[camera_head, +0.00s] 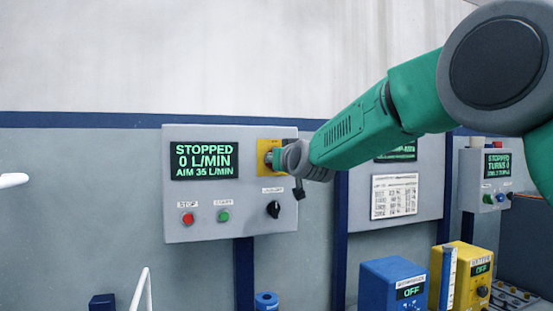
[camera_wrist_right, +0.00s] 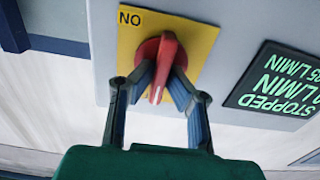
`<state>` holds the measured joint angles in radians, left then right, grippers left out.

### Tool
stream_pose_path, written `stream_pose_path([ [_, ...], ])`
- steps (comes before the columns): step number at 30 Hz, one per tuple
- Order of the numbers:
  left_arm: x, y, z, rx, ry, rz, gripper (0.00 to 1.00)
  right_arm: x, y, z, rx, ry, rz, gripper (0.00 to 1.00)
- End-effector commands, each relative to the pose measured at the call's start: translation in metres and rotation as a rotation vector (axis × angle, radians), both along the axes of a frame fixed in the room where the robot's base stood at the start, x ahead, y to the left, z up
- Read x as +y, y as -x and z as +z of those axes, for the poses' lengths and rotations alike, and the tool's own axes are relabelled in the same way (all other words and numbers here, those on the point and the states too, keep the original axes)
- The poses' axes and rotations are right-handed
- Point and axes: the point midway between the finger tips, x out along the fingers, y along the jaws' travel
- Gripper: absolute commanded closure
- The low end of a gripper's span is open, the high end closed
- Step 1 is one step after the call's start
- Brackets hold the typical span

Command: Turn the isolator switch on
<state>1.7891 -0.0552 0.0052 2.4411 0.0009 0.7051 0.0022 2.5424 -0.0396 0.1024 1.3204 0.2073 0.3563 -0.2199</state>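The isolator switch is a red rotary handle (camera_wrist_right: 165,52) on a yellow plate (camera_wrist_right: 203,32), with dark letters that read NO in the tilted right wrist view. The handle's grip points down in that picture, away from the letters. My right gripper (camera_wrist_right: 164,76) has one finger on each side of the handle, and the fingertips look closed against it. In the head view the yellow plate (camera_head: 264,145) is at the panel's upper right, and my right gripper (camera_head: 272,158) hides most of the switch. My left gripper is not in view.
The grey panel (camera_head: 225,222) has a display (camera_head: 204,161) reading STOPPED, 0 L/MIN, a red button (camera_head: 188,218), a green button (camera_head: 223,216) and a black knob (camera_head: 273,209). A blue box (camera_head: 385,285) and yellow box (camera_head: 466,287) stand lower right.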

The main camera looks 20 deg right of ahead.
Motion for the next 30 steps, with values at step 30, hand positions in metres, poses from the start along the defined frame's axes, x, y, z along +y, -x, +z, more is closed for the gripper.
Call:
stream_pose_path([
  [30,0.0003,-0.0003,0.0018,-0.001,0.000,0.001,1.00,-0.0061,-0.0033,0.0050,0.002,-0.455,-0.003,1.00],
])
